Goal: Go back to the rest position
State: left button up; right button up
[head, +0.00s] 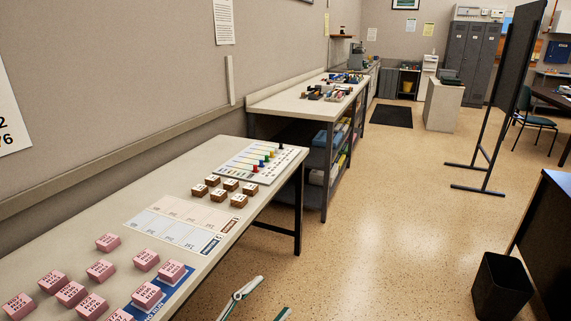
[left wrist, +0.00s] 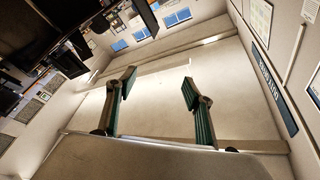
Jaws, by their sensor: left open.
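My left gripper (head: 270,296) shows at the bottom edge of the head view, in front of the near table (head: 225,165) and over the floor. Its two green-lined fingers stand apart with nothing between them. In the left wrist view the same open fingers (left wrist: 158,78) point at a plain pale surface and touch nothing. My right gripper is in neither view.
Pink labelled blocks (head: 101,270) lie on the near table, some on a blue mat (head: 180,291). Brown blocks (head: 238,200) and a board with coloured pegs (head: 234,167) stand farther back. A black bin (head: 502,287) stands at right. The floor (head: 370,230) between is clear.

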pick_arm(q)
jog(key=s+a+f+n+y, duration=0.2)
jog(key=a+f+n+y, duration=0.25)
jog(key=f, duration=0.35)
jog(key=s+a+f+n+y, duration=0.2)
jog(key=a+f+n+y, duration=0.25)
jog(key=f, duration=0.35)
jog(key=s+a+f+n+g+y, duration=0.2)
jog(key=s+a+f+n+g, duration=0.1)
jog(key=s+a+f, duration=0.4)
jog(key=s+f+g, duration=0.1)
jog(key=s+f, duration=0.2)
jog(key=f, duration=0.2)
jog(key=shift+s+f+g+y, duration=0.3)
jog(key=shift+s, duration=0.1)
